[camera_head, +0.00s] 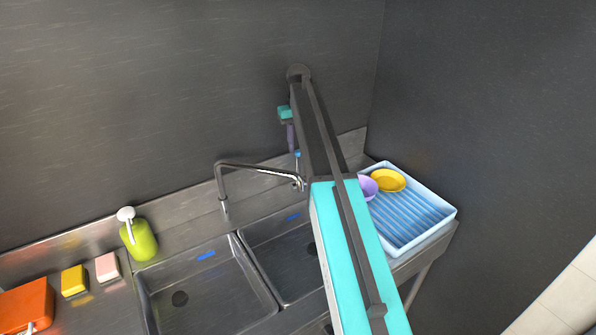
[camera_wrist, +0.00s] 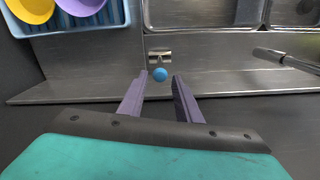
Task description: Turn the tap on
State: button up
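A blue ball knob (camera_wrist: 160,74) on a small metal base (camera_wrist: 160,56), apparently the tap's handle, stands on the ledge behind the sinks. The knob also shows in the head view (camera_head: 298,154), just below my gripper (camera_head: 292,140). In the wrist view my gripper (camera_wrist: 158,77) is open, with its purple fingers either side of the knob. I see a gap beside each fingertip; I cannot tell the depth.
A blue dish rack (camera_head: 410,222) with a yellow bowl (camera_head: 388,180) and a purple bowl (camera_head: 368,187) stands right of the sinks. A green soap dispenser (camera_head: 139,240) and sponges (camera_head: 74,281) sit at left. The back wall (camera_head: 170,90) is close behind my gripper.

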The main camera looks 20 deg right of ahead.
aim_at(298, 168)
notch_tip(298, 168, down, 11)
jog(key=b, duration=0.5)
grip_shut()
